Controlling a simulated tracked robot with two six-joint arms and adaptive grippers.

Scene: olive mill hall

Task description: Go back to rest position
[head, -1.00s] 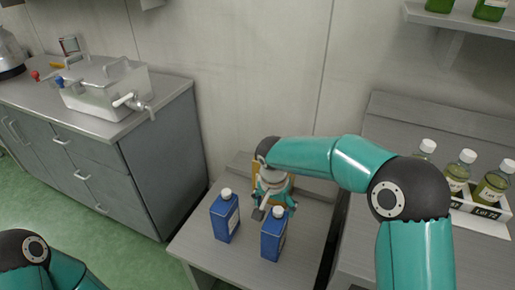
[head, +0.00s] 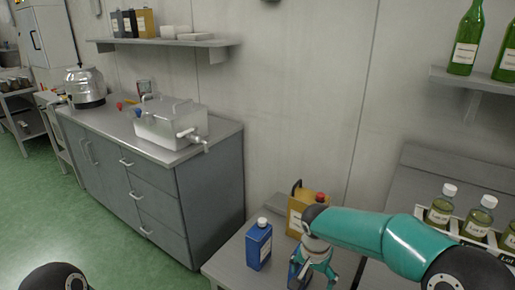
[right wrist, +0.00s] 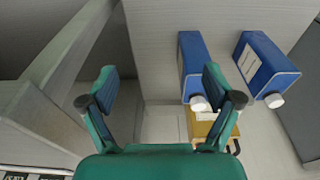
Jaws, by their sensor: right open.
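My right gripper (head: 312,274) is low in the head view, over the small table at the right. In the right wrist view the right gripper (right wrist: 160,82) has its two fingers spread wide, with nothing between them. One blue bottle (head: 258,246) with a white cap stands left of it. A second blue bottle is mostly hidden behind it in the head view and shows in the right wrist view (right wrist: 191,55). A yellow can (head: 297,213) with a red cap stands behind the gripper. My left gripper is out of view; only a dark joint of that arm shows at bottom left.
A grey cabinet (head: 215,195) with a metal tank (head: 168,124) stands at the left. A wall shelf (head: 165,43) is above it. Bottles in a white holder stand on a grey bench (head: 440,165) at the right. Green floor (head: 120,240) is open at front left.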

